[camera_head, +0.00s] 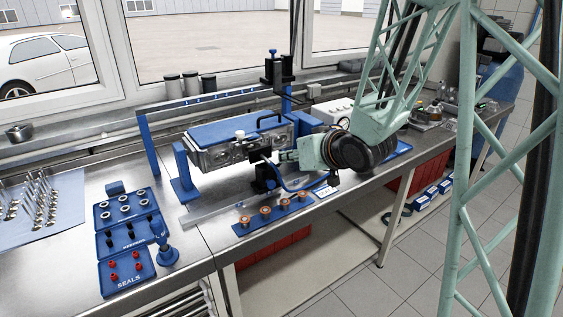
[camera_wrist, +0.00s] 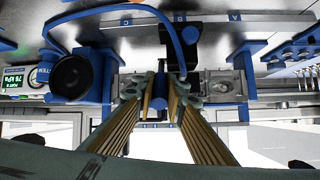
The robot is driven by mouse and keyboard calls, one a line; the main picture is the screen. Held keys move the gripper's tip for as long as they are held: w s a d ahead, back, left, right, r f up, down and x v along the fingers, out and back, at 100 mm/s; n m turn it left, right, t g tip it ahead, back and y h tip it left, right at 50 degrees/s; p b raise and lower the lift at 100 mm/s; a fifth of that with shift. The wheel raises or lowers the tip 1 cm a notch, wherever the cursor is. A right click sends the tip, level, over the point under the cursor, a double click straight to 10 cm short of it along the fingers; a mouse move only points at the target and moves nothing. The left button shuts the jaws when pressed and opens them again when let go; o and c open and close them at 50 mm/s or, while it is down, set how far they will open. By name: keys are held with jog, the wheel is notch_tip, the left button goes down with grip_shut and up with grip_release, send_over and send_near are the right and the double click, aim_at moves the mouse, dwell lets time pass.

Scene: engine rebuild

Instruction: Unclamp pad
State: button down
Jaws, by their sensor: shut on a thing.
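My gripper (camera_head: 284,157) reaches in from the right to the front of the blue work fixture (camera_head: 183,168). Its fingers (camera_wrist: 157,88) are closed around a small blue part (camera_wrist: 160,84), seen between them in the wrist view; it looks like part of the clamp. A curved blue lever (camera_head: 290,187) bows out below the gripper, and also arches across the wrist view (camera_wrist: 168,22). A black clamp block (camera_head: 262,185) sits beside the lever. The grey metal engine part (camera_head: 222,154) rests in the fixture under a blue plate (camera_head: 232,127). The pad's contact face is hidden.
A blue strip with several copper-coloured rings (camera_head: 262,222) lies near the bench's front edge. Blue trays of seals (camera_head: 126,268) and a blue stand (camera_head: 167,252) are at the left. A black-and-blue upright (camera_head: 287,85) rises behind the fixture. A metal rail (camera_head: 208,214) lies in front.

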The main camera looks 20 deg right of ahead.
jog(key=shift+s+d+f, duration=0.1)
jog(key=shift+s+f, duration=0.05)
jog(key=shift+f, duration=0.05)
dwell(0.5)
jog(key=c, duration=2.6)
grip_release()
jog(key=shift+r, duration=0.1)
jog(key=shift+r, duration=0.15)
jog(key=shift+r, duration=4.8)
